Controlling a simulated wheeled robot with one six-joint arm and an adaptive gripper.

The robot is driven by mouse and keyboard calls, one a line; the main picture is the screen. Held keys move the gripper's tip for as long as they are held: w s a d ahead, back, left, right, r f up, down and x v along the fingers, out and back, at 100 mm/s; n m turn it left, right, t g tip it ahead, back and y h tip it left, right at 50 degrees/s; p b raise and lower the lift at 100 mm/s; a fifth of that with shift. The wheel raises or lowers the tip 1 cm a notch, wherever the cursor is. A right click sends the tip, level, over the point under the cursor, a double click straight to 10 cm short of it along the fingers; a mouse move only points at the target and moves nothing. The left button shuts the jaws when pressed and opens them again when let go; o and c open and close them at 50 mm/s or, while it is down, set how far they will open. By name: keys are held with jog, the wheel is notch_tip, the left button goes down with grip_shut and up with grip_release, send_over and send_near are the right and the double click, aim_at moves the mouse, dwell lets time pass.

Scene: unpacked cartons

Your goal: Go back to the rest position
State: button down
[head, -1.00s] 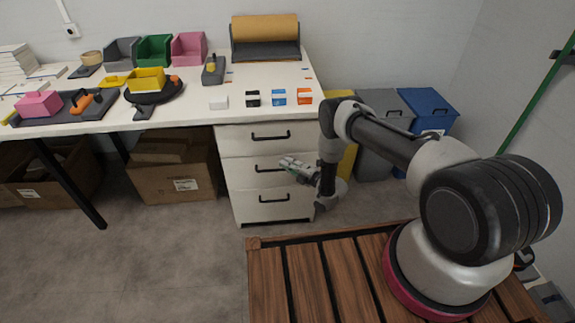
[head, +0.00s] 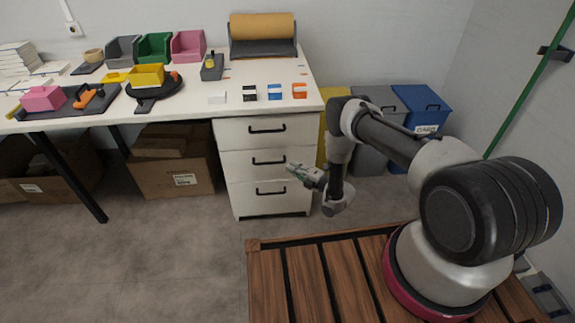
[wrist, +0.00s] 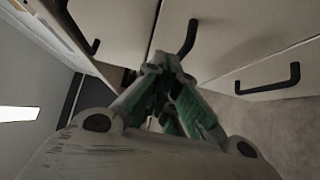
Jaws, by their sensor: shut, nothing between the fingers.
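My gripper (head: 296,170) hangs in front of the white drawer unit (head: 228,190), at about the height of its middle drawer. Its fingers are together and hold nothing. In the wrist view the green-lined fingers (wrist: 172,80) meet at their tips, with a dark drawer handle (wrist: 268,78) to their right and drawer fronts behind. All three drawers look closed. I cannot tell whether the fingertips touch the unit.
The white table (head: 185,112) carries bins, trays and several small coloured blocks. Cardboard boxes (head: 150,178) stand under it. A grey bin (head: 372,160) and a blue bin (head: 425,110) stand right of the drawers. Bare floor (head: 150,260) lies in front.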

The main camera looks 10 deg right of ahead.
jog(key=s+d+f+m+g+h, duration=0.6)
jog(key=s+f, duration=0.4)
jog(key=f, duration=0.4)
jog(key=s+d+r+m+g+h, duration=0.35)
jog(key=d+m, duration=0.25)
jog(key=d, duration=0.3)
jog(key=s+d+r+m+g+h, duration=0.1)
jog(key=s+d+r+m+g, duration=0.15)
jog(key=r, duration=0.85)
jog(key=s+d+r+m+g+h, duration=0.1)
jog(key=s+d+r+m, duration=0.2)
jog(key=r, duration=0.7)
jog(key=s+d+r+m+g+h, duration=0.2)
jog(key=d+r+m, duration=0.15)
jog(key=r, duration=0.75)
jog(key=s+r+m+t, duration=0.2)
jog(key=s+r, duration=0.5)
jog(key=r, duration=0.5)
jog(key=s+a+r+m+t+y, duration=0.1)
jog(key=s+r+t, duration=0.1)
jog(key=s+r, duration=0.5)
jog(key=s+a+r+m+t, duration=0.1)
jog(key=s+r, duration=0.6)
jog(key=r, duration=1)
jog(key=shift+m+t, duration=0.6)
jog(key=shift+m, duration=0.2)
